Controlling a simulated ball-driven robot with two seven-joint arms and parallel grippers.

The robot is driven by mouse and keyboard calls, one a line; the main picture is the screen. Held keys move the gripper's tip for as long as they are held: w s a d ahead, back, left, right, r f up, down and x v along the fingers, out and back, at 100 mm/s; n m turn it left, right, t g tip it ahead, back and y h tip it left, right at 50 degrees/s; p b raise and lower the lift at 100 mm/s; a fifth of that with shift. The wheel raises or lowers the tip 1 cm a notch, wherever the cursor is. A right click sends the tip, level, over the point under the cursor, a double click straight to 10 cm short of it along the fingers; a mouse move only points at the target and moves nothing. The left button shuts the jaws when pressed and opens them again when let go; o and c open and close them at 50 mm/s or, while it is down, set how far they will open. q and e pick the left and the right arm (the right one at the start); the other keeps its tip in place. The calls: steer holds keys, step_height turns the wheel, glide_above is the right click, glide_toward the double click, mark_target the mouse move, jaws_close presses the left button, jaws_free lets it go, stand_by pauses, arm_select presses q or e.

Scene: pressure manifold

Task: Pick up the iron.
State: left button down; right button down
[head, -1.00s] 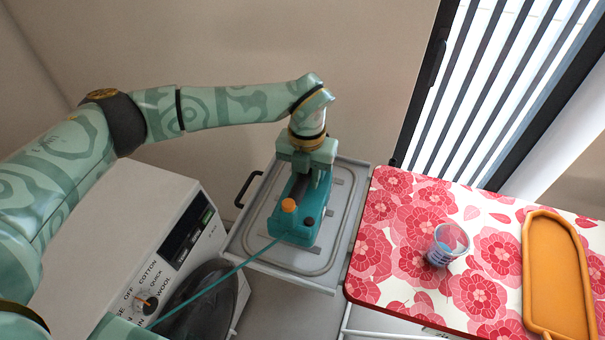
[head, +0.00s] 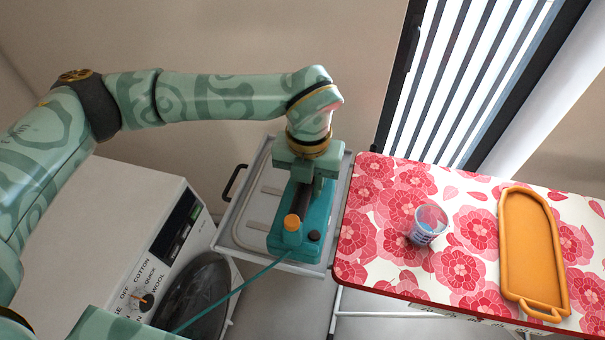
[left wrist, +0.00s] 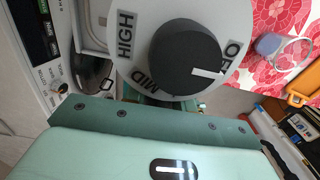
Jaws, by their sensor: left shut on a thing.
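The iron (head: 288,240) is teal with a dark handle, an orange knob and a small dark knob at its near end. It is over the right part of the grey tray (head: 232,225), beside the ironing board. My left gripper (head: 306,178) reaches down from above and is shut on the iron's handle; its fingertips are partly hidden. A teal cord runs from the iron toward the lower left. In the left wrist view a white dial (left wrist: 140,70) marked HIGH and MID, with a dark knob, fills the top centre. My right gripper is not in view.
The flowered ironing board (head: 375,265) stands close on the right, with a clear cup (head: 428,224) and an orange tray (head: 530,250) on it. A white washing machine (head: 110,215) stands on the left. A striped window is behind the board.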

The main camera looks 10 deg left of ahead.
mark_target(280, 206)
arm_select(q)
steer(key=shift+s+d+r, duration=0.45)
steer(key=shift+s+d, duration=0.05)
steer(key=shift+s, duration=0.1)
steer(key=shift+s, duration=0.1)
